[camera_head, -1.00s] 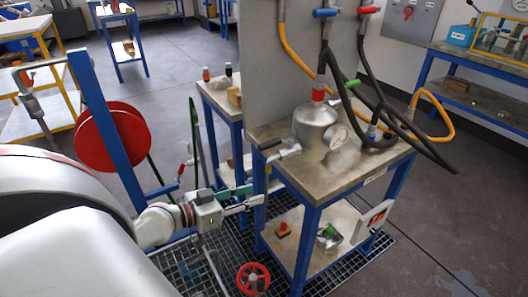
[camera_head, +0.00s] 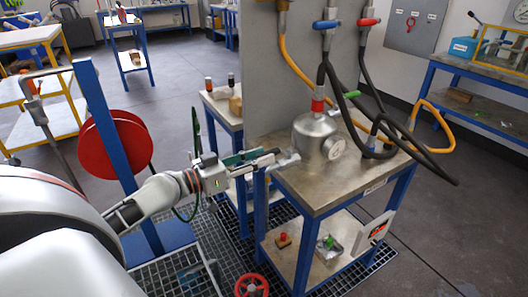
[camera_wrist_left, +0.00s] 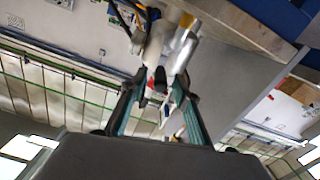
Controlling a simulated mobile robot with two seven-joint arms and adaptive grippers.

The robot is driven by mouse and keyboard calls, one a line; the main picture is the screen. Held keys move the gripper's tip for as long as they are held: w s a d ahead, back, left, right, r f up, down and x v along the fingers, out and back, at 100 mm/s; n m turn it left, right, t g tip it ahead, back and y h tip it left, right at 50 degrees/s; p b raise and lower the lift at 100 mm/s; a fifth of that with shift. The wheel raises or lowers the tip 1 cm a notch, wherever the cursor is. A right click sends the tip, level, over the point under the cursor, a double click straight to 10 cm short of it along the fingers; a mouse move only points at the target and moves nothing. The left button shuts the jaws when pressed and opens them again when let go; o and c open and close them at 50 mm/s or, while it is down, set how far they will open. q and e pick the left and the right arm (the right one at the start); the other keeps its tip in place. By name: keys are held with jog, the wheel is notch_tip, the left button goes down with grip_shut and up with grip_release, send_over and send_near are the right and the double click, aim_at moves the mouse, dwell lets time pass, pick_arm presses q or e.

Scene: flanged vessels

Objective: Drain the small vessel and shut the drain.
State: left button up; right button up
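The small vessel (camera_head: 314,138), a silver tank with a round gauge (camera_head: 333,148) and a red-collared neck, stands on the workbench. A drain pipe (camera_head: 290,158) sticks out from its left side over the bench edge; in the left wrist view a silver pipe (camera_wrist_left: 182,48) lies just beyond the fingertips. My left gripper (camera_head: 272,156) is at the outer end of this pipe. In the left wrist view its fingers (camera_wrist_left: 160,84) stand apart, with a small dark piece between or behind the tips. The drain's black handle is mostly hidden by the fingers. My right gripper is not in view.
Hoses with a blue handle (camera_head: 326,24) and a red handle (camera_head: 368,22) hang from the grey panel (camera_head: 275,75) behind the vessel. A red handwheel (camera_head: 252,286) is low below the gripper.

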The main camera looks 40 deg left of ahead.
aim_at(275, 153)
pick_arm(q)
jog(key=shift+x, duration=1.3)
jog(key=shift+f, duration=0.1)
grip_shut()
jog(key=shift+p, duration=0.3)
